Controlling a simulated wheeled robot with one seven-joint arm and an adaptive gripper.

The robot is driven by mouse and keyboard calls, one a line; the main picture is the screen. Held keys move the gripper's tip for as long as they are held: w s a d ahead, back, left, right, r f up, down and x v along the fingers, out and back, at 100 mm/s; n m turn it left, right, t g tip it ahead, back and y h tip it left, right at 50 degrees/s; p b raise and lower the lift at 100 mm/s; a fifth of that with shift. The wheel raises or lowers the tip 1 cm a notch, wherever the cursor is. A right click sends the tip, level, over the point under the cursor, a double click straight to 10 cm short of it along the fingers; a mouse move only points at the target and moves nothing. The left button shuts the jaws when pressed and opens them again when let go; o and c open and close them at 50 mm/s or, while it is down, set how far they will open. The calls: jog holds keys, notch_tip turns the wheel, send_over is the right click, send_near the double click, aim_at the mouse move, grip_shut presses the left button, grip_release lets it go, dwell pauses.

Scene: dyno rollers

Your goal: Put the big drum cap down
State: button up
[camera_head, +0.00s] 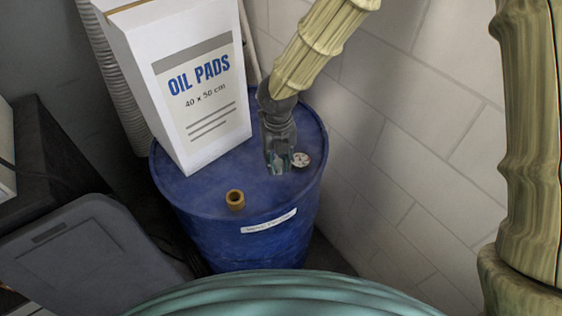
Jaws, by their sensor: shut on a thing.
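My gripper (278,166) points down over the right part of the top of a blue drum (205,190). It is shut on the big drum cap (302,160), a round pale grey disc with dark marks that shows at the right of the fingertips. The fingers hide part of the grip. I cannot tell whether the cap touches the drum top or is just above it. A brown-yellow ring-shaped neck (235,200) stands up from the drum top near its front edge.
A tall white oil pads box (195,90) stands on the drum's back left. A pale block wall (430,130) is close on the right. A grey lidded bin (90,250) stands at the front left. The drum top is clear between the neck and my gripper.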

aim_at(281, 166)
jog(key=shift+w+d, duration=0.3)
jog(key=shift+w, duration=0.2)
jog(key=shift+w+d+f+p, duration=0.1)
jog(key=shift+f+p, duration=0.15)
jog(key=shift+p, duration=0.15)
jog(key=shift+f+p, duration=0.4)
jog(key=shift+f, duration=1.15)
jog(key=shift+f, duration=0.15)
jog(key=o, duration=1.1)
notch_tip(281, 166, up, 12)
jog(key=shift+r+b, duration=0.15)
jog(key=shift+b, duration=0.8)
